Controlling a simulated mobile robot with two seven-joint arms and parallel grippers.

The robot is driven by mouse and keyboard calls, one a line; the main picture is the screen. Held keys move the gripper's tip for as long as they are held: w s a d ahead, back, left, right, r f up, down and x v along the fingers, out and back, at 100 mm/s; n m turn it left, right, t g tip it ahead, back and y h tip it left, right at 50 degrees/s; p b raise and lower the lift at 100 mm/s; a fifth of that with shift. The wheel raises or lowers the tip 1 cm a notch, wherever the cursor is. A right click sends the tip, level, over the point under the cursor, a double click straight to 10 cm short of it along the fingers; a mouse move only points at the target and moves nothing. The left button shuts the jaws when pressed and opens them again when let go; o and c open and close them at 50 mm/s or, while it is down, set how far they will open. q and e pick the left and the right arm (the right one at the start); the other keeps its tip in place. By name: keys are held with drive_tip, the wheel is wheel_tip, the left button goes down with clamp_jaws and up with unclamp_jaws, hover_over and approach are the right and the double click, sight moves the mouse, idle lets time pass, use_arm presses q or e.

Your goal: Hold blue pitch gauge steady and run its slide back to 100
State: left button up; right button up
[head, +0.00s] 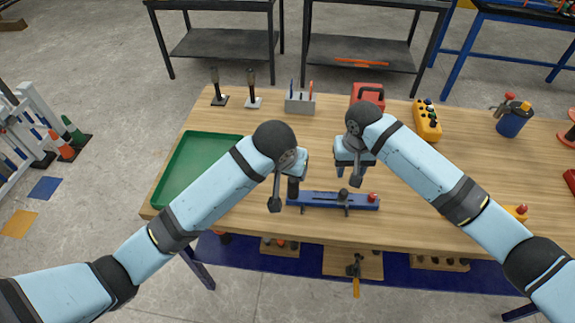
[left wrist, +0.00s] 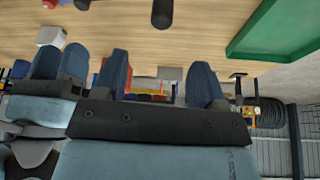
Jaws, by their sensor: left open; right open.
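The blue pitch gauge (head: 325,200) lies along the front part of the wooden bench, a long blue bar on small feet. A dark post stands at its left end, a dark knob (head: 343,194) sits right of its middle, and a red knob (head: 373,197) is at its right end. Its scale is too small to read. My left gripper (head: 290,180) is open above the gauge's left end, its fingers partly hidden by my arm. In the left wrist view its two fingers (left wrist: 160,82) stand apart. My right gripper (head: 352,168) is open above and behind the dark knob.
A green tray (head: 163,191) lies at the bench's left. Behind stand a grey holder (head: 300,103), a red case (head: 369,93) and a yellow box with knobs (head: 427,120). A blue can (head: 514,119) stands right. The bench (head: 250,226) is clear in front of the gauge.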

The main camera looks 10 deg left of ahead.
sight(293, 180)
use_arm(q)
drive_tip(key=x, duration=1.3)
drive_tip(key=shift+w+a+f, duration=0.1)
drive_tip(key=shift+w+f, duration=0.05)
drive_tip(key=shift+w, duration=0.1)
